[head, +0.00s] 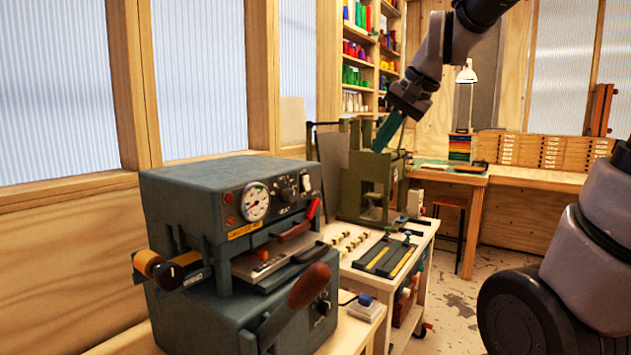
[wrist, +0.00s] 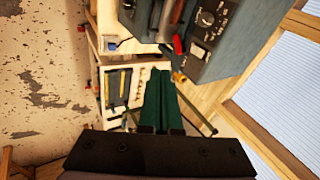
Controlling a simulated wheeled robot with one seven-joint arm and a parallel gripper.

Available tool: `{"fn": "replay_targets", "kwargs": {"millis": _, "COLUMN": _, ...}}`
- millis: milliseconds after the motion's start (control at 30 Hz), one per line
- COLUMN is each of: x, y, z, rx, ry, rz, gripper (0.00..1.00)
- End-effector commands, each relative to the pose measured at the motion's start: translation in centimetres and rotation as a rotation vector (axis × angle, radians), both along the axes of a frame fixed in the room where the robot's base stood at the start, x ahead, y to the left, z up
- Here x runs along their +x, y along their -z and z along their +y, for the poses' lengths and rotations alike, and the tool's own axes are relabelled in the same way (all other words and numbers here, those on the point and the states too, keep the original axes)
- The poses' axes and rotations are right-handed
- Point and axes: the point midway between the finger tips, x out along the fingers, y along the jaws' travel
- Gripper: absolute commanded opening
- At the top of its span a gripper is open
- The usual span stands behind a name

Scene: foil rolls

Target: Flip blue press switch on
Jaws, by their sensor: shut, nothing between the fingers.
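The blue press switch (head: 365,300) is a small blue rocker on a pale box. The box sits on the wooden bench at the front right foot of the dark grey press (head: 240,210). Whether the rocker is on or off is too small to tell. In the wrist view a small blue spot (wrist: 112,46) beside the press appears to be the switch. My gripper (head: 379,147) has green fingers that are shut and empty. It hangs in the air beyond the press, well above and behind the switch, touching nothing. The closed fingers also show in the wrist view (wrist: 158,77).
A green machine (head: 362,185) stands behind the tray. Open floor lies to the right.

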Motion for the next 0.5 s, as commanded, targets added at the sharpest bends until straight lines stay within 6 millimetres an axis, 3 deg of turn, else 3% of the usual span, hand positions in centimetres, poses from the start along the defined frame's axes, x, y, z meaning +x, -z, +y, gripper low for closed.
{"fn": "replay_targets", "kwargs": {"millis": 33, "x": 1.6, "y": 0.3, "z": 1.0, "rx": 0.026, "ry": 0.006, "rz": 0.029, "gripper": 0.0}}
{"fn": "replay_targets", "kwargs": {"millis": 200, "x": 5.5, "y": 1.0, "z": 3.7, "rx": 0.101, "ry": 0.039, "rz": 0.095, "gripper": 0.0}}
{"fn": "replay_targets", "kwargs": {"millis": 333, "x": 7.2, "y": 1.4, "z": 4.9, "rx": 0.133, "ry": 0.055, "rz": 0.124, "gripper": 0.0}}
{"fn": "replay_targets", "kwargs": {"millis": 500, "x": 7.9, "y": 1.6, "z": 5.5, "rx": 0.147, "ry": 0.062, "rz": 0.138, "gripper": 0.0}}
